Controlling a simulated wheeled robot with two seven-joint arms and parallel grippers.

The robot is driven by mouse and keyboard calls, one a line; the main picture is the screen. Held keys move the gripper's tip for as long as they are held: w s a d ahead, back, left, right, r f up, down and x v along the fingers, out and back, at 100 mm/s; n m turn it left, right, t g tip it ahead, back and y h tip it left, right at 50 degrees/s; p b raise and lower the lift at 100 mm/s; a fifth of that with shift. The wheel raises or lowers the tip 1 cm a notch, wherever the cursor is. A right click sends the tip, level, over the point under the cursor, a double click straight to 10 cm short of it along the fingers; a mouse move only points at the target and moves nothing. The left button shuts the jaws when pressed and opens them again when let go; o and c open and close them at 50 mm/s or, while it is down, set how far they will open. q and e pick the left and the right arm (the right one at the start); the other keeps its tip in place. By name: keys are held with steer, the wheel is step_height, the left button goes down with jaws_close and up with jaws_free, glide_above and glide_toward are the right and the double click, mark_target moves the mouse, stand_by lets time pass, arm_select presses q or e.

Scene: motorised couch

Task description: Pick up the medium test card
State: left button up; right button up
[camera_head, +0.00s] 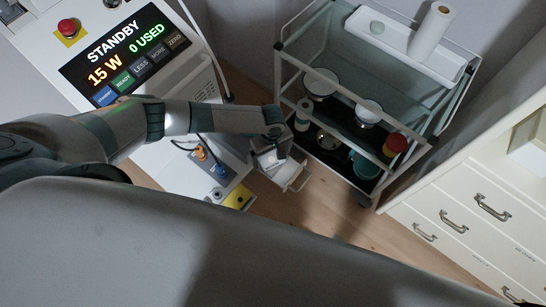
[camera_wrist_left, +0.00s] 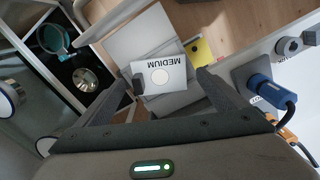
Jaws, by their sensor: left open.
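The medium test card (camera_wrist_left: 177,73) is a white card with the word MEDIUM and a pale round spot, upside down in the left wrist view. It sits at a light grey tray (camera_wrist_left: 135,42) on the white machine; the tray also shows in the head view (camera_head: 293,180). My left gripper (camera_wrist_left: 160,86) is open, its two dark fingers on either side of the card in the picture. I cannot tell whether they touch it. In the head view my left gripper (camera_head: 277,140) is just above the tray and partly hides the card. My right gripper is not in view.
The machine's screen (camera_head: 125,55) reads STANDBY, 15 W, 0 USED. Blue (camera_head: 221,170) and orange (camera_head: 201,153) plugs with cables are close by. A glass-sided cart (camera_head: 335,150) with bowls and bottles stands to the right, near white drawers (camera_head: 470,215). Wooden floor lies between.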

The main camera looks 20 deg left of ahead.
arm_select(q)
steer(key=shift+f, duration=0.45)
steer(key=c, duration=1.2)
steer(key=shift+c, duration=0.2)
steer(key=shift+r, duration=0.1)
